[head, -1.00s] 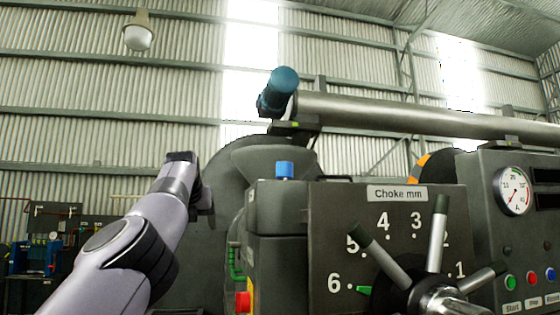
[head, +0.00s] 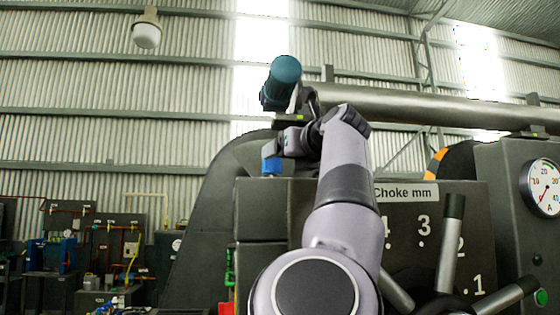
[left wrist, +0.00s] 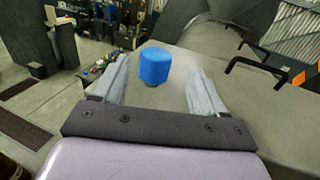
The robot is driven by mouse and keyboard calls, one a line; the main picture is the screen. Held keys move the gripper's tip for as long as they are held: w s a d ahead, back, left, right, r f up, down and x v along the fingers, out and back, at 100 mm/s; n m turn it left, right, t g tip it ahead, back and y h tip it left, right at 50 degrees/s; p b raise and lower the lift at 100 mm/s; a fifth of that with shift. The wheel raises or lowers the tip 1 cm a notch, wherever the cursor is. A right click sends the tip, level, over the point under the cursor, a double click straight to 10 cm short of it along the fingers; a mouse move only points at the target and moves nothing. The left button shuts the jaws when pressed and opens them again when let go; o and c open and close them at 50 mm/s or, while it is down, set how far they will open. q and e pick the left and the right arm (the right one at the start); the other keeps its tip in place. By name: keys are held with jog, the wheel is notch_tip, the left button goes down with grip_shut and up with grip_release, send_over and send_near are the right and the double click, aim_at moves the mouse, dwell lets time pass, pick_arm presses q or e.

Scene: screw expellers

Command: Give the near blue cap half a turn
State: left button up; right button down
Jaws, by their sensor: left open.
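The near blue cap (head: 271,160) sits upright on top of the grey machine housing, partly covered by my gripper in the head view. The left wrist view shows the cap (left wrist: 155,66) on a short stem, roughly centred between the fingertips and slightly beyond them. My left gripper (head: 287,146) is at the cap's height, just to its right in the head view. In the left wrist view its two fingers (left wrist: 160,78) are spread wide, with a gap on each side of the cap, and hold nothing. My right gripper is not in view.
A teal cylinder (head: 280,83) ends the long grey tube (head: 420,105) above the cap. The choke panel (head: 470,205) has lever handles (head: 449,245) at right. Black bar handles (left wrist: 258,70) rise from the housing top. A gauge (head: 543,188) is at far right.

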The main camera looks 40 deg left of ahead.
pick_arm(q)
jog(key=p+x, duration=0.1)
jog(key=x, duration=0.1)
jog(key=p+x, duration=0.1)
jog(key=x, duration=0.2)
jog(key=shift+s+a+r, duration=0.1)
jog(key=shift+s+a, duration=0.1)
jog(key=shift+w+a, duration=0.25)
jog(key=shift+a, duration=0.4)
